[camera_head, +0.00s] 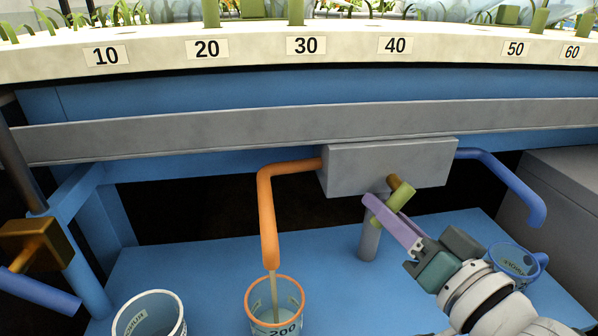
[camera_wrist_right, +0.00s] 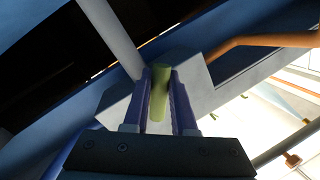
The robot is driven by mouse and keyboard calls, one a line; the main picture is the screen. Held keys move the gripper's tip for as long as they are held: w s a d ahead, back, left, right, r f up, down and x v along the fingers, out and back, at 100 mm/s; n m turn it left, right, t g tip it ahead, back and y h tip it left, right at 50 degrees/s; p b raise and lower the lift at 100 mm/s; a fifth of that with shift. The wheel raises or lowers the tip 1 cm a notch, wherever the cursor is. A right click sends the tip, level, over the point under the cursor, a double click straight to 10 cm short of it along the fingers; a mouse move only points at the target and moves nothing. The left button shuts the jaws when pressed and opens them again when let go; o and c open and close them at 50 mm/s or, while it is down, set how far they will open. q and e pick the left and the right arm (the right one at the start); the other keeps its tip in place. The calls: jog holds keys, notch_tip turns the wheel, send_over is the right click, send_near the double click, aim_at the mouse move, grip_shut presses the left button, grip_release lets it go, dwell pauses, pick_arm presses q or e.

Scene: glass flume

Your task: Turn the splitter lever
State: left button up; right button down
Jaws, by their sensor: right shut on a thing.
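The splitter box (camera_head: 388,168) is a grey block under the rail, with an orange outlet pipe (camera_head: 266,215) on its left and a blue outlet pipe (camera_head: 510,180) on its right. The splitter lever (camera_head: 402,195) has a yellow-green grip on a short brass shaft at the front of the box. My right gripper (camera_head: 388,212) is shut on the lever, its purple fingers around the grip. In the right wrist view the lever grip (camera_wrist_right: 159,92) stands between both fingers. A thin stream runs from the orange pipe into the orange-rimmed measuring cup (camera_head: 275,290). My left gripper is not in view.
A blue-rimmed cup (camera_head: 518,262) stands behind my right wrist, partly hidden. A white-rimmed cup (camera_head: 150,315) is at the lower left. A brass block (camera_head: 35,242) with a blue bar is at the far left. The blue shelf (camera_head: 190,265) is bare between them.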

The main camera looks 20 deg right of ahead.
dwell(0.3)
jog(key=shift+s+d+f+n+g+p, duration=0.1)
jog(key=shift+d+n+g+p, duration=0.1)
jog(key=shift+n+p, duration=0.45)
jog(key=shift+d+n+g+p, duration=0.2)
jog(key=shift+n+p, duration=0.3)
jog(key=shift+n, duration=0.25)
jog(key=shift+s+d+f+n+g+h+p, duration=0.2)
jog(key=shift+n+p, duration=0.25)
jog(key=shift+n, duration=0.35)
jog(key=shift+w+d+r+n+g+h+p, duration=0.1)
jog(key=shift+d+n+p, duration=0.25)
jog(key=shift+n, duration=0.45)
jog(key=shift+f, duration=0.1)
jog(key=c, duration=0.7)
grip_release()
jog(key=shift+c, duration=0.2)
